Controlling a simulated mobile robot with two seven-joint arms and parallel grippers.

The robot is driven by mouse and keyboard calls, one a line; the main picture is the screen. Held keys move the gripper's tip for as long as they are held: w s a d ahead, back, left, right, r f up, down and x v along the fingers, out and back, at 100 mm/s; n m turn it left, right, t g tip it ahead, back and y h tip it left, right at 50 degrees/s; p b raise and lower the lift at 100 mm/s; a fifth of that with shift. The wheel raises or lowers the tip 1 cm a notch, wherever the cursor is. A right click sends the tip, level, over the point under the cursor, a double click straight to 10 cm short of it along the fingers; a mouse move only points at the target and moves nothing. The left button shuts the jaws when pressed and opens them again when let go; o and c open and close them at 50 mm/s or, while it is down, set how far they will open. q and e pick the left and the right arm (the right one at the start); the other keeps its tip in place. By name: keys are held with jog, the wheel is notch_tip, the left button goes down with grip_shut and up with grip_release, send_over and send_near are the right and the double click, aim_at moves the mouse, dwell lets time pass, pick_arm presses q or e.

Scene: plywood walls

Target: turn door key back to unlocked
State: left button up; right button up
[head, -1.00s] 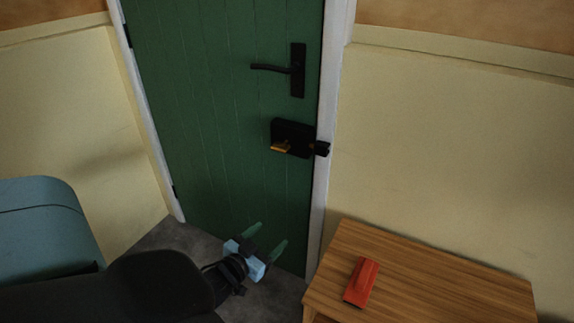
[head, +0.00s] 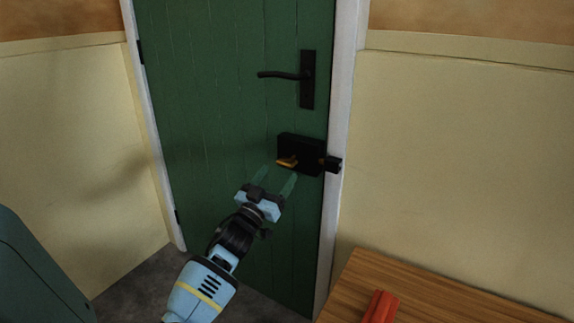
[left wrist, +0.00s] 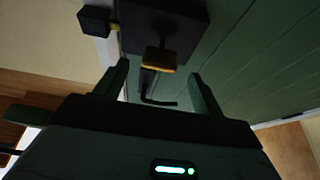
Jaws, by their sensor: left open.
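The key (head: 288,161) is a small orange-yellow piece on the black lock box (head: 303,150) of the green door (head: 220,130). In the left wrist view the key (left wrist: 160,60) shows ahead, between the lines of the two fingers, with the lock box (left wrist: 185,25) behind it. My left gripper (head: 275,181) is open and empty, just below and in front of the key, apart from it. It also shows in the left wrist view (left wrist: 160,88). My right gripper is not in view.
A black door handle (head: 306,78) is above the lock, and a black keeper (head: 332,164) sits on the white frame (head: 343,110). A wooden table (head: 400,285) with a red object (head: 379,307) stands at lower right. The space before the door is free.

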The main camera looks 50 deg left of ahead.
aim_at(287, 160)
pick_arm(q)
jog(key=b+x, duration=0.1)
jog(key=x, duration=0.5)
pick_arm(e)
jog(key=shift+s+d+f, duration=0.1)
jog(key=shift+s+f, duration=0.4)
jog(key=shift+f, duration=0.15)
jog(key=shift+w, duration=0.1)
pick_arm(q)
jog(key=shift+c, duration=0.6)
jog(key=c, duration=0.9)
jog(key=shift+o, duration=0.3)
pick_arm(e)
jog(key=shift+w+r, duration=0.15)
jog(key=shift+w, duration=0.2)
